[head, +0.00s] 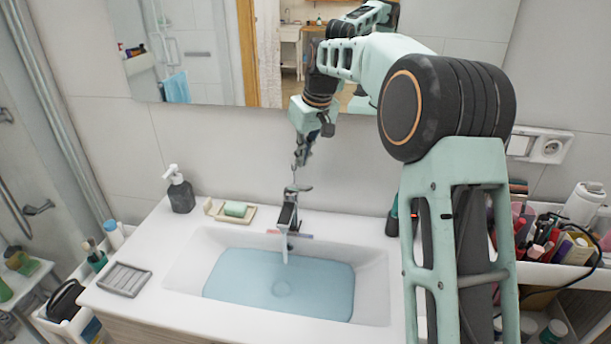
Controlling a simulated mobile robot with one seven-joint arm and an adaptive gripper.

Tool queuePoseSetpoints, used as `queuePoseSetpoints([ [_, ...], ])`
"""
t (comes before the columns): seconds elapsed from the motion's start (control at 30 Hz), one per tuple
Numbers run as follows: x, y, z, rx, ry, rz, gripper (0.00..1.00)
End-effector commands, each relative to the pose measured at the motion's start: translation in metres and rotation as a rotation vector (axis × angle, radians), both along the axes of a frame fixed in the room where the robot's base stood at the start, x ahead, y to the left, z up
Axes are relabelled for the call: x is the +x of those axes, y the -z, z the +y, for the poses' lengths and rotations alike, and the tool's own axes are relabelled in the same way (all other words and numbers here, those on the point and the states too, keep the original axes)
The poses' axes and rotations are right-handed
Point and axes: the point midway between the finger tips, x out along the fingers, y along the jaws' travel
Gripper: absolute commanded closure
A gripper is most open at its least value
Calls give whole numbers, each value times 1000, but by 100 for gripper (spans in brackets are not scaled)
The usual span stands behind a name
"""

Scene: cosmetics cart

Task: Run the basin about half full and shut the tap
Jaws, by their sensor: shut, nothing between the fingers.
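The white basin (375,290) is set in the countertop and holds bluish water (310,278) over its floor, with bare wall showing above the water. The tap (288,215) stands at the basin's back edge. A pale stream runs from its spout down into the water. The tap's lever (297,188) is at its top. My gripper (296,166) is shut and empty, pointing down just above the lever; I cannot tell whether its tips touch it.
A soap dispenser (180,190) and a dish with green soap (235,210) stand left of the tap. A grey ridged soap tray (125,279) lies at the front left. A crowded cosmetics cart (545,272) is at the right. A mirror (215,60) hangs behind.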

Motion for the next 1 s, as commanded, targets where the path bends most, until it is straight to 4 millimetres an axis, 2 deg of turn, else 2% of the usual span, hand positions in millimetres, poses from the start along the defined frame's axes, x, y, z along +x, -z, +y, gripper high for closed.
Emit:
queuePoseSetpoints([
  [0.1, 5, 24, 3, 0, 0, 5, 100],
  [0.4, -8, 49, -6, 0, 1, 0, 100],
  [1.0, -10, 58, -7, 8, 2, -9, 100],
])
